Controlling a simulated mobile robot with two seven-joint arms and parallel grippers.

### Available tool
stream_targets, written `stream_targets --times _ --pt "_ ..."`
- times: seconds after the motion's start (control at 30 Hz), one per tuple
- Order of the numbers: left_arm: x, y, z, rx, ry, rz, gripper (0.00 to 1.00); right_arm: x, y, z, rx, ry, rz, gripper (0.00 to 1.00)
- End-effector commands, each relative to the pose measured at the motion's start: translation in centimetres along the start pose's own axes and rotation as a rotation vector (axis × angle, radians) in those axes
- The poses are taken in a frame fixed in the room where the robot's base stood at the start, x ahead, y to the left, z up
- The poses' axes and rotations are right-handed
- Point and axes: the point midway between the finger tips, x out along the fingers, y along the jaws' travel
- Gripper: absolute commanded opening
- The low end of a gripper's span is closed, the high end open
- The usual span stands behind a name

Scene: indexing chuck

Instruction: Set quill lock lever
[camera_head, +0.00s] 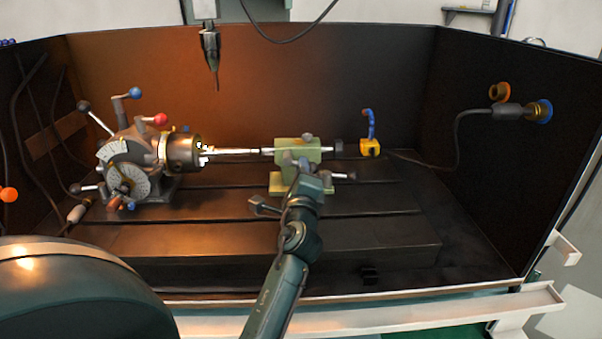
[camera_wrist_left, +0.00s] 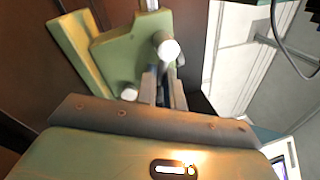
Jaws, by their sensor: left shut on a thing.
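The green tailstock (camera_head: 283,182) stands on the dark slotted table, with its quill (camera_head: 262,151) pointing left along the workpiece. My left gripper (camera_head: 298,165) is at the front of the tailstock and is shut on the quill lock lever, which its fingers mostly hide. In the left wrist view the narrow gripper fingers (camera_wrist_left: 165,88) reach up to the green tailstock body (camera_wrist_left: 125,50). A pale round end (camera_wrist_left: 168,50) shows beside the fingertips. The lever's exact angle cannot be told. My right gripper is not in view.
The indexing head (camera_head: 125,160) with its chuck (camera_head: 181,152) stands at the left, holding a thin workpiece (camera_head: 230,151). A yellow block with a blue arm (camera_head: 370,147) stands right of the tailstock. A tool (camera_head: 210,50) hangs above. The table's right front (camera_head: 390,235) is clear.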

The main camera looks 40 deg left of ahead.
Motion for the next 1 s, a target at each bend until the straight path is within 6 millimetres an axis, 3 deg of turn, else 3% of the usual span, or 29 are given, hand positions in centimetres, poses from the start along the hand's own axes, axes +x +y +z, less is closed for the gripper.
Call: stream_targets --times 0.3,0.33,0.6,0.87,1.0 --pt "0.0 0.0 -0.1 -0.003 0.001 0.001 0.0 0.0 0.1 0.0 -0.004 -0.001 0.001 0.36" --pt "0.0 0.0 -0.1 -0.003 0.001 0.001 0.1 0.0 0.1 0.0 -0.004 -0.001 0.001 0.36" --pt "0.0 0.0 0.0 -0.001 0.001 0.0 0.32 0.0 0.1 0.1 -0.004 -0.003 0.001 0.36" --pt "0.1 -0.3 0.1 0.0 0.0 -0.001 0.32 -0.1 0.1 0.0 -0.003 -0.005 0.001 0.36" --pt "0.4 -2.0 0.8 -0.001 -0.001 -0.004 0.32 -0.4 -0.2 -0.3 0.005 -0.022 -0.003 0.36"
